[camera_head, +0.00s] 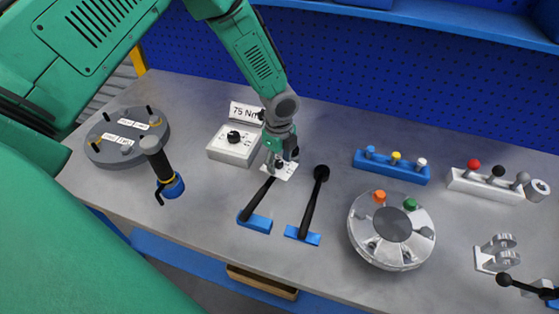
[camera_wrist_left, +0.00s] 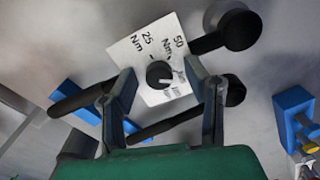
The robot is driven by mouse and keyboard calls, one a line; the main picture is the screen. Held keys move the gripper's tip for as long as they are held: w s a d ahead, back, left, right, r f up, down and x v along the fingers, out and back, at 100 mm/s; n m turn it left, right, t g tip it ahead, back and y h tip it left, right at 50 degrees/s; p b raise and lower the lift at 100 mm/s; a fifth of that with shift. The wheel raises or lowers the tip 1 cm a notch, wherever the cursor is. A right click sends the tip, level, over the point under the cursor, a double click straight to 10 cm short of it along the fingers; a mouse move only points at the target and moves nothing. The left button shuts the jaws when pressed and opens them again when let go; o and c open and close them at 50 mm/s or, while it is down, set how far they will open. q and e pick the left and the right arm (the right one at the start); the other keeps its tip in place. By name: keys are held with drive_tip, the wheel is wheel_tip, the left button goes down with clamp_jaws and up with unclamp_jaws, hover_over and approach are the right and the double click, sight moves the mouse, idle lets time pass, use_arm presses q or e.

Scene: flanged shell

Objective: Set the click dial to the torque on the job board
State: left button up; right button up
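The job board (camera_head: 246,112) is a small white sign reading 75 Nm. The click dial is a round black knob (camera_wrist_left: 158,74) on a white plate (camera_wrist_left: 130,48); the plate also shows in the head view (camera_head: 288,172). Labels 25 Nm and 50 Nm are readable in the wrist view; the others are too small, and I cannot tell the knob's setting. My left gripper (camera_head: 280,163) points down over the plate. In the wrist view its fingers (camera_wrist_left: 168,92) are spread wide, one at each side of the plate, with the knob between and not gripped. My right gripper is not in view.
A white box (camera_head: 232,152) with a black knob stands left of the plate. Two black-handled tools (camera_head: 312,205) lie in blue rests in front. A grey round flange (camera_head: 130,145) is at left, a silver flanged shell (camera_head: 395,252) at right. Peg racks (camera_head: 390,170) stand behind the shell.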

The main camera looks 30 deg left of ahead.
sight(279, 162)
use_arm(q)
drive_tip(key=shift+r, duration=0.2)
wheel_tip(279, 162, up, 11)
drive_tip(key=shift+r, duration=0.2)
idle(0.4)
idle(0.4)
